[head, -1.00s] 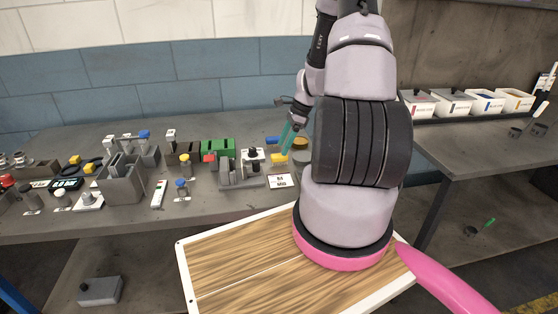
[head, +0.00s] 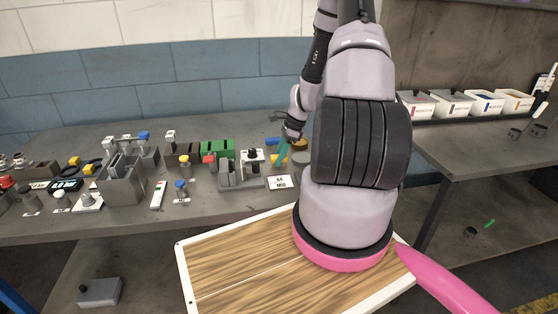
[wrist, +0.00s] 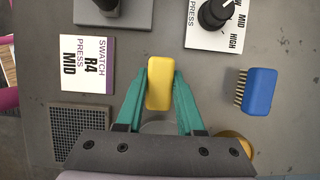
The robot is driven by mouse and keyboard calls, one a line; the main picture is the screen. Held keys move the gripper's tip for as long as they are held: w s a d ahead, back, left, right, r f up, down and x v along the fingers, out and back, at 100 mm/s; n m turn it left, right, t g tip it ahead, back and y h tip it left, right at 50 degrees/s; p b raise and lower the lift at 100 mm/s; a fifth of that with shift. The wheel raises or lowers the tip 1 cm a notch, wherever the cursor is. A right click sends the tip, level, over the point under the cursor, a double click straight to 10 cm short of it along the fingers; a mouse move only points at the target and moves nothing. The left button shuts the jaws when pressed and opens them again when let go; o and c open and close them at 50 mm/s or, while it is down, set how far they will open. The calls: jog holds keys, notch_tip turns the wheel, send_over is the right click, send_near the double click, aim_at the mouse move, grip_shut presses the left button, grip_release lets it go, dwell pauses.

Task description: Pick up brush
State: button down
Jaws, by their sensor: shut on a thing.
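In the wrist view, my gripper (wrist: 160,95) is shut on a yellow block (wrist: 160,82) with rounded corners, one teal finger on each side. No bristles show on it from above, so I cannot tell whether it is a brush. A blue brush (wrist: 258,92) with dark bristles facing left lies on the grey table to the right, apart from my gripper. In the head view, my gripper (head: 283,152) is low over the bench and the blue brush (head: 272,141) is just behind it.
A panel with a black knob (wrist: 216,14) stands up and right. A yellow round dish (wrist: 235,143) is partly hidden below right.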

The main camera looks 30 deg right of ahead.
notch_tip(320, 180, up, 10)
jog(key=shift+r, duration=0.1)
dwell(0.4)
